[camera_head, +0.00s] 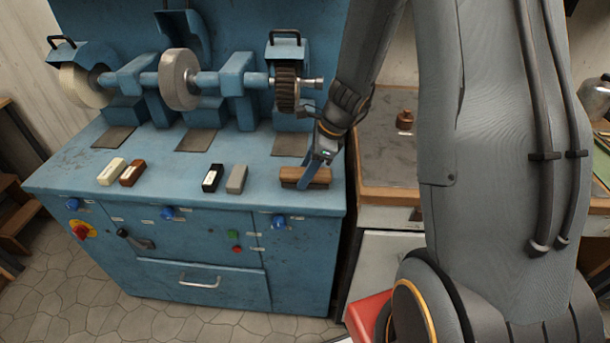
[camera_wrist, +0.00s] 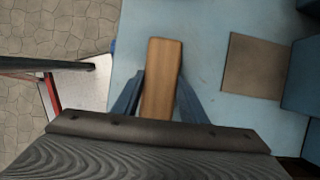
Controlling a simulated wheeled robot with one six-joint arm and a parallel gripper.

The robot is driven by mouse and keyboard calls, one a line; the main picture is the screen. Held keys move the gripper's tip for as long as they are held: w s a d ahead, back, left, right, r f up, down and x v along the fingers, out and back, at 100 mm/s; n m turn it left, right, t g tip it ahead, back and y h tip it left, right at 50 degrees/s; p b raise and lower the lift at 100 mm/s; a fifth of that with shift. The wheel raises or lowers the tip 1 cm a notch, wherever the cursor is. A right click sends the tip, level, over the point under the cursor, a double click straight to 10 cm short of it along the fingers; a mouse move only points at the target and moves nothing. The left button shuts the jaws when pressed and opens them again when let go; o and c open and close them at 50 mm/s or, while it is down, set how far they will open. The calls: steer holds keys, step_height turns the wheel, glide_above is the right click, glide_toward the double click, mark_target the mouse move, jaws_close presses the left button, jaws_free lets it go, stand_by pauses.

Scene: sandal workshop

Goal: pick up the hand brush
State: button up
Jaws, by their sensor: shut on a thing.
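The hand brush (camera_head: 318,175) has a brown wooden back and lies near the right front corner of the blue machine's top. In the wrist view its wooden back (camera_wrist: 161,80) lies between the two blue fingers of my gripper (camera_wrist: 159,95). In the head view my gripper (camera_head: 306,177) reaches down from above, with a blue finger across the brush's near side. The jaws are shut on the brush. The brush's underside is hidden, and I cannot tell whether it touches the top.
The blue machine top (camera_head: 255,178) carries a cream block (camera_head: 111,171), a brown block (camera_head: 132,173), a black block (camera_head: 212,178) and a grey block (camera_head: 237,179) to the left. Grinding wheels (camera_head: 180,79) stand behind. A wooden-edged bench (camera_head: 385,150) adjoins on the right.

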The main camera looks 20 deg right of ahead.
step_height(320, 180, up, 10)
steer(key=shift+f+b, duration=0.1)
steer(key=shift+b, duration=0.2)
steer(key=shift+o, duration=1.4)
steer(key=shift+c, duration=0.5)
